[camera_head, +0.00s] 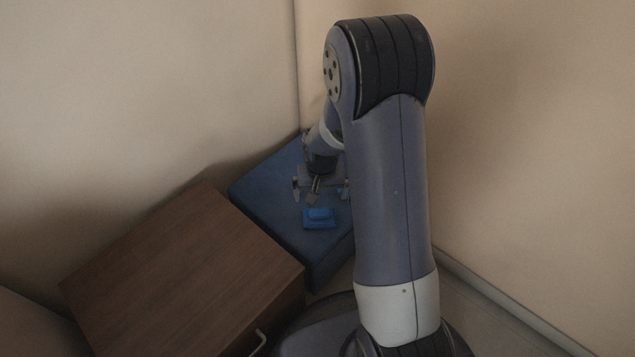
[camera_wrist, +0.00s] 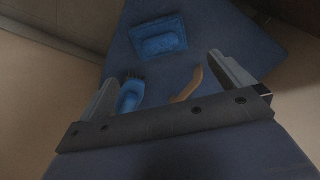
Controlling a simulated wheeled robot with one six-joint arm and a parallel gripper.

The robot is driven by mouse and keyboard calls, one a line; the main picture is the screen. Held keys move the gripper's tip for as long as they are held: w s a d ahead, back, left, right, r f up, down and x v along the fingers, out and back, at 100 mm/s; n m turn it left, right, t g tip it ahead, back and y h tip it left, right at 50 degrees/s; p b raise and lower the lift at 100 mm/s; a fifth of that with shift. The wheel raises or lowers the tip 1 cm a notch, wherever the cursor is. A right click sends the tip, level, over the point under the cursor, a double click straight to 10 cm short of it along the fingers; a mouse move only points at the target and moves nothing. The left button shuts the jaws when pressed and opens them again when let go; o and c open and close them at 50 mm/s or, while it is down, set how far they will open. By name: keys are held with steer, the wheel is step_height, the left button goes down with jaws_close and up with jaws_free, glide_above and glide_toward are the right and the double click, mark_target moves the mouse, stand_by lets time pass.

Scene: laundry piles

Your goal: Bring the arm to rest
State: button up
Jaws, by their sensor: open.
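My arm stands large in the middle of the head view and reaches down behind itself to a low blue surface. My gripper (camera_head: 321,190) is over this surface, its fingers apart with nothing clamped between them. It also shows in the wrist view (camera_wrist: 163,72), with one finger at each side. How far it is above the surface is hard to tell.
The blue padded block (camera_head: 262,190) stands in the corner between two walls. It bears a blue tray-like thing (camera_wrist: 158,45), a small blue piece with dark bristles (camera_wrist: 128,102) and a thin brown piece (camera_wrist: 190,86). A brown wooden cabinet (camera_head: 185,270) stands left.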

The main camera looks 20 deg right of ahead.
mark_target(320, 210)
steer(key=f+b, duration=0.1)
steer(key=f, duration=0.3)
steer(key=w+f+b, duration=0.1)
steer(key=f+b, duration=0.1)
steer(key=f, duration=0.2)
steer(key=f+b, duration=0.2)
steer(key=f, duration=0.2)
steer(key=shift+w+d+f, duration=0.15)
steer(key=shift+w+f, duration=0.05)
steer(key=shift+f, duration=0.15)
steer(key=shift+r+p, duration=0.95)
steer(key=shift+r, duration=1.3)
